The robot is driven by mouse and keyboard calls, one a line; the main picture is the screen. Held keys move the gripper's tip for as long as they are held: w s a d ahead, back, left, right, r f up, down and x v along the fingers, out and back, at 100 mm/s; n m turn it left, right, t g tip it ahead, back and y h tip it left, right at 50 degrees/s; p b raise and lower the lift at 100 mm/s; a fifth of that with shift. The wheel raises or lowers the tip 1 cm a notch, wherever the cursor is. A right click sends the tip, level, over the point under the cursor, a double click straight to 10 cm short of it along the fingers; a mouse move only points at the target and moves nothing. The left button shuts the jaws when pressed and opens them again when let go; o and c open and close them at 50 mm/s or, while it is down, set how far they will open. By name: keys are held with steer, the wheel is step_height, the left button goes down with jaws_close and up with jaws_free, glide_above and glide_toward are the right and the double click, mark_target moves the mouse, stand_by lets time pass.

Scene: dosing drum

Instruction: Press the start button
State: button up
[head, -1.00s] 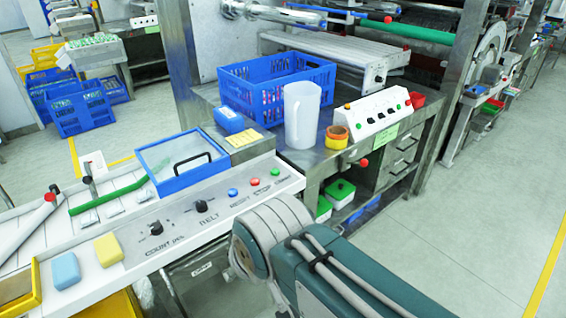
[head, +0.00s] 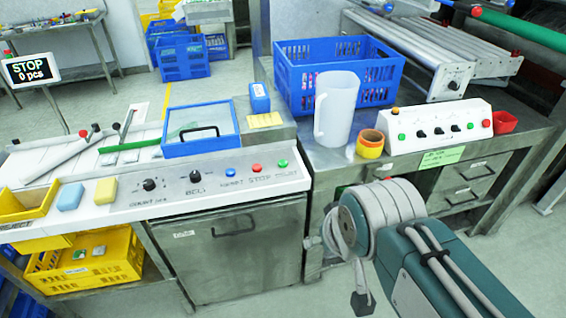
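The start button is the green button (head: 283,163) on the white sloped control panel (head: 215,190) at the left of centre. It is the rightmost of three buttons. A red button (head: 256,168) and a blue button (head: 231,172) sit to its left. Below them are the words RESET, STOP and START. My arm (head: 385,220) reaches in from the lower right, right of and below the panel, apart from the buttons. No gripper fingers show, so I cannot see the gripper's state.
A second panel (head: 440,125) at the right also has green and red buttons. A clear pitcher (head: 336,107), orange-yellow tape rolls (head: 370,143) and a blue crate (head: 338,75) stand behind my arm. A blue-framed lid (head: 201,128) lies behind the buttons. A screen (head: 31,69) reads STOP, 0 pcs.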

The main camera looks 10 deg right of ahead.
steer(key=shift+d, duration=0.2)
steer(key=shift+a, duration=0.3)
steer(key=shift+c, duration=0.7)
steer(key=shift+a, duration=0.15)
steer(key=c, duration=0.5)
jaws_close()
steer(key=shift+d, duration=0.35)
steer(key=shift+a, duration=0.25)
steer(key=shift+d, duration=0.1)
